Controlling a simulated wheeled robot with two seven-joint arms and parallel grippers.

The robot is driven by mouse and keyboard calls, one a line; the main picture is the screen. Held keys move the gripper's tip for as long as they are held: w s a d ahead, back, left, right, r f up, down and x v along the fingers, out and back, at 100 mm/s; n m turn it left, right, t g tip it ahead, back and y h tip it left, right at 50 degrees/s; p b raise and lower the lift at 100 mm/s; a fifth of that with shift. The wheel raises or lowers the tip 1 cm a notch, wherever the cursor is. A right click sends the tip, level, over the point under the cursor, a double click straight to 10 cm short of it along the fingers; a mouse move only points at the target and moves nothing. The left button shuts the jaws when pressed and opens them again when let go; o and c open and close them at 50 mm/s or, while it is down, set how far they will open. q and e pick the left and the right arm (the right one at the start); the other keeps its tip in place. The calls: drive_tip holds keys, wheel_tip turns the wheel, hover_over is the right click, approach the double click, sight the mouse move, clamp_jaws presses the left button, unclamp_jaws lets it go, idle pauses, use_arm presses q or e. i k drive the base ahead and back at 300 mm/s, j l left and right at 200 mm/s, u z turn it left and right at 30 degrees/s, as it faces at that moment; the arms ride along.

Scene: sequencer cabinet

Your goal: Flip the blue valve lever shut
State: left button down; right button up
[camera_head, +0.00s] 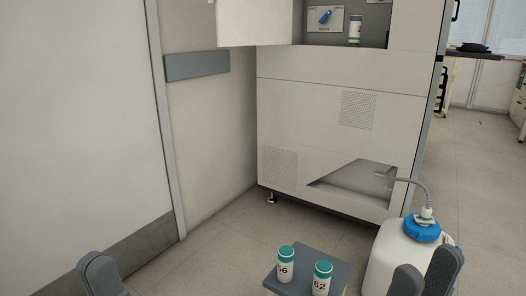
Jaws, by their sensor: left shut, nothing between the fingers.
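The blue valve lever (325,16) is on a light plate inside the open recess of the cabinet, near the top of the view. It looks tilted, its upper end to the right. My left gripper (99,268) is at the bottom left edge, shut and empty, far below and left of the lever. My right gripper (425,268) is at the bottom right, its two fingers apart, in front of the white jug. Neither gripper touches the lever. The lower parts of both grippers are cut off by the frame.
A bottle (354,30) stands in the recess right of the lever. A cabinet panel (256,22) juts out on its left. Two teal-capped bottles (286,262) (322,278) stand on a grey tray (304,256). A white jug (392,245) with a blue cap and hose stands right.

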sight(323, 21)
drive_tip(key=i+j+u, duration=0.15)
drive_tip(key=i+u, duration=0.75)
drive_tip(key=i, duration=0.15)
drive_tip(key=i+j+z, duration=0.1)
drive_tip(key=i, duration=0.2)
drive_tip(key=i+j+z, duration=0.15)
drive_tip(key=i, duration=0.2)
drive_tip(key=i+z, duration=0.2)
drive_tip(key=z, duration=0.2)
drive_tip(key=i+j+z, duration=0.2)
drive_tip(key=z, duration=0.2)
drive_tip(key=i+j+z, duration=0.15)
drive_tip(key=z, duration=0.2)
drive_tip(key=i+j+z, duration=0.1)
drive_tip(key=z, duration=0.3)
drive_tip(key=i+j+z, duration=0.15)
drive_tip(key=z, duration=0.25)
drive_tip(key=i+j+z, duration=0.2)
drive_tip(key=z, duration=0.2)
drive_tip(key=i+j+z, duration=0.1)
drive_tip(key=z, duration=0.3)
drive_tip(key=i+j+z, duration=0.5)
drive_tip(key=j+z, duration=0.25)
